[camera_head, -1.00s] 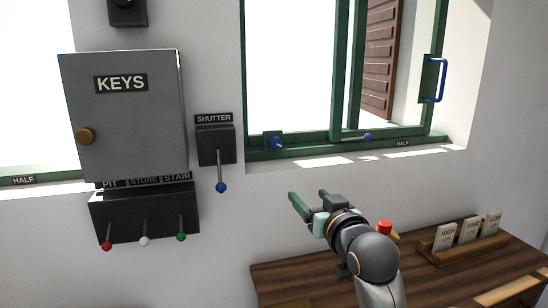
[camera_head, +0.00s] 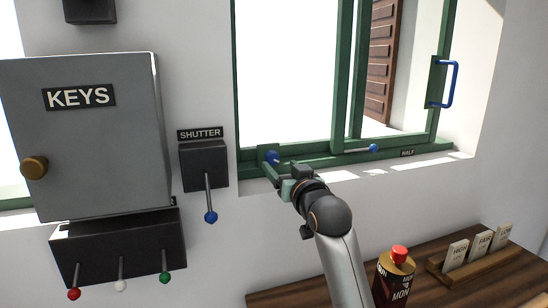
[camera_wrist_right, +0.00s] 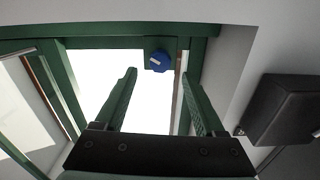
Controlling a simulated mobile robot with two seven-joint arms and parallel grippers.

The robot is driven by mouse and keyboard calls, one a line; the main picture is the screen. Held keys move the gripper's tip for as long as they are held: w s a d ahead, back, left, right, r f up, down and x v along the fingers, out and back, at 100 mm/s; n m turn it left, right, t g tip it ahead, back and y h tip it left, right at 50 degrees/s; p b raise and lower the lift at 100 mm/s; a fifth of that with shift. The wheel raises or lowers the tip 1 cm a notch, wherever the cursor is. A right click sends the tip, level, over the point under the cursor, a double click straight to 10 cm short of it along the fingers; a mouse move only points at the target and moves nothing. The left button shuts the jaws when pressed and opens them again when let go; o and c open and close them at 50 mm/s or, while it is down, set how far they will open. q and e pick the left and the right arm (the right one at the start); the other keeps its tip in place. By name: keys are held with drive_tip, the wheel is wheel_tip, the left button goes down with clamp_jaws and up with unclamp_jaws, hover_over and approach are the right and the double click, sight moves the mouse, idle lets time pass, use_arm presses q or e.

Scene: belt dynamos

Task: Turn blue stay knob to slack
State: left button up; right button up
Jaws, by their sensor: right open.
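The blue stay knob (camera_head: 272,157) sits at the lower left corner of the green window frame (camera_head: 330,158). In the right wrist view the knob (camera_wrist_right: 159,61) appears round and blue with a small pale mark. My right gripper (camera_head: 274,168) is at the sill just in front of the knob and partly overlaps it. In the wrist view its two green fingers (camera_wrist_right: 160,74) are apart, with the knob seen between and beyond their tips. I cannot tell any contact. A thin stay rod with a blue ball end (camera_head: 374,148) lies along the sill. My left gripper is not in view.
The black SHUTTER box (camera_head: 204,165) with its blue-tipped lever is close to the left; it also shows in the wrist view (camera_wrist_right: 284,108). The grey KEYS cabinet (camera_head: 90,130) is farther left. A red-topped can (camera_head: 396,276) and card rack (camera_head: 470,262) stand on the wooden table below.

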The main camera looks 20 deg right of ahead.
sight(273, 159)
drive_tip(key=shift+w+a+p, duration=0.1)
drive_tip(key=shift+w+p, duration=0.4)
drive_tip(key=shift+w, duration=2.4)
clamp_jaws()
